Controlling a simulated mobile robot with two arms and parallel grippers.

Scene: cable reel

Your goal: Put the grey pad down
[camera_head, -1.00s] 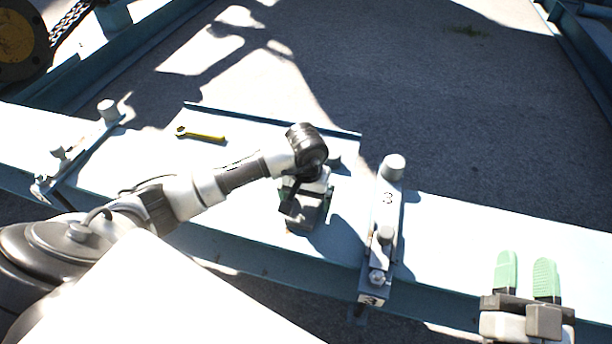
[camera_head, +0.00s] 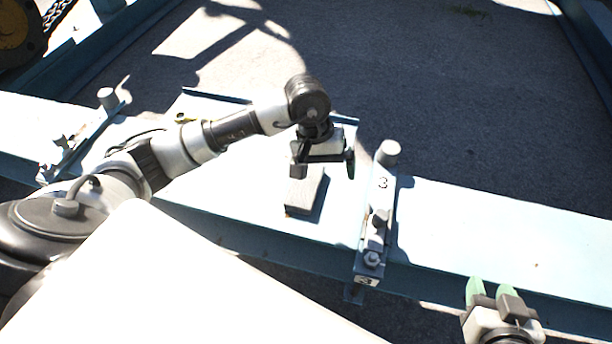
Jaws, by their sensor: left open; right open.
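The arm hides part of the plate behind. My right gripper (camera_head: 490,288) is open and empty at the lower right, near the beam's front edge, with green fingertips.
The bracket marked 3 (camera_head: 377,215) stands right of the pad with upright posts. Another bracket (camera_head: 85,138) stands at the left. The beam (camera_head: 480,225) right of the bracket is clear.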

